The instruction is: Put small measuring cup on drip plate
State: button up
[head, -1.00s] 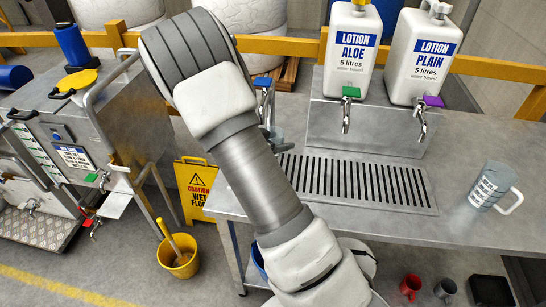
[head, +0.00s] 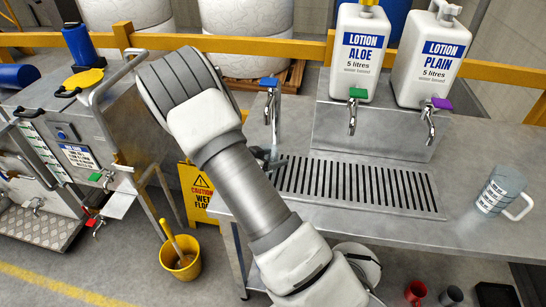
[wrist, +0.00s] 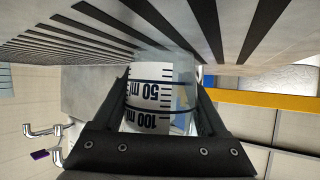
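The small measuring cup (wrist: 150,98), pale with dark 50 ml and 100 ml marks, sits between the two fingers of my gripper (wrist: 165,105) in the wrist view. The fingers lie against both its sides, so the gripper looks shut on it. The slotted drip plate (head: 427,192) lies in the metal bench in the head view. In the wrist view the plate (wrist: 60,50) is close beyond the cup's far end; I cannot tell whether they touch. In the head view my arm hides most of the gripper and cup, by the plate's left end.
A larger measuring jug (head: 500,190) stands on the bench right of the plate. Taps with green (head: 358,93) and purple (head: 442,103) handles hang over the plate's back edge, under two lotion bottles. A blue-handled tap (head: 266,83) stands close to my gripper.

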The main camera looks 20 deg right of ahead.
jog(key=o, duration=0.4)
jog(key=shift+c, duration=0.2)
jog(key=shift+r, duration=0.1)
